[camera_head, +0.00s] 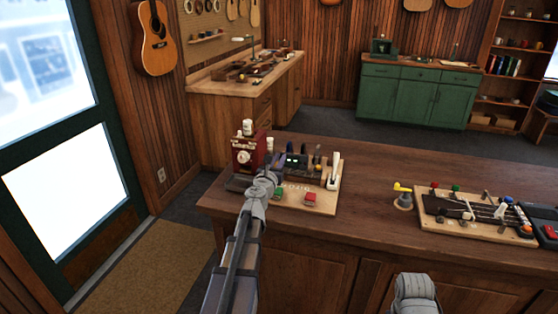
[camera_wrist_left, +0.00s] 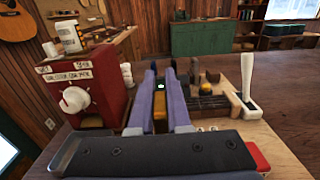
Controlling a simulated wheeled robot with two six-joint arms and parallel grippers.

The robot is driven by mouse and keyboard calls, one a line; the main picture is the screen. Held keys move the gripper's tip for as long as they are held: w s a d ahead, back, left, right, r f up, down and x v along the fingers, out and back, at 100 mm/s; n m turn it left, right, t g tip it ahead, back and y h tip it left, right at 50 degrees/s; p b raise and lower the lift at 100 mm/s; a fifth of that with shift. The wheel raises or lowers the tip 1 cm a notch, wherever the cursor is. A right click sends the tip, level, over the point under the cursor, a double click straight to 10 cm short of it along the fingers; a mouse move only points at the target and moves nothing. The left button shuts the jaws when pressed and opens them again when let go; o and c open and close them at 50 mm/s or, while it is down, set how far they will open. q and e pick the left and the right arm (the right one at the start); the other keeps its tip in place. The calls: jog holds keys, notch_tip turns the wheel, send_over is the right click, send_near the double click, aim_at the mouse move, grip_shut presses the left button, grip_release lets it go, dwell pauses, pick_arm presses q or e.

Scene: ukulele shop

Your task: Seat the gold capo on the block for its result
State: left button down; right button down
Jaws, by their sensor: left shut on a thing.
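The gold capo (camera_wrist_left: 160,105) shows as a gold strip between the two fingers of my left gripper (camera_wrist_left: 160,72) in the left wrist view. My left gripper is shut on it, and the fingers hide most of it. In the head view my left gripper (camera_head: 267,178) is over the left part of a wooden board (camera_head: 318,203), beside a red box with a white dial. A dark, grooved block (camera_wrist_left: 208,104) stands on the board just right of the fingers. The fingers partly hide what lies straight ahead.
The red box (camera_wrist_left: 90,85) stands close left of the fingers, with a white jar on top. A white lever (camera_wrist_left: 246,75) stands right of the block. Green and red pieces (camera_head: 310,197) lie at the board's front. A yellow-topped stand (camera_head: 403,196) and a fretboard (camera_head: 470,212) are farther right.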

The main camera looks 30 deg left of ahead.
pick_arm(q)
jog(key=shift+f+b, duration=2.35)
jog(key=shift+f, duration=0.25)
jog(key=shift+f+b, duration=0.55)
jog(key=c, duration=1.3)
grip_release()
jog(key=shift+c, duration=0.2)
jog(key=shift+o, duration=0.9)
jog(key=shift+v, duration=5.55)
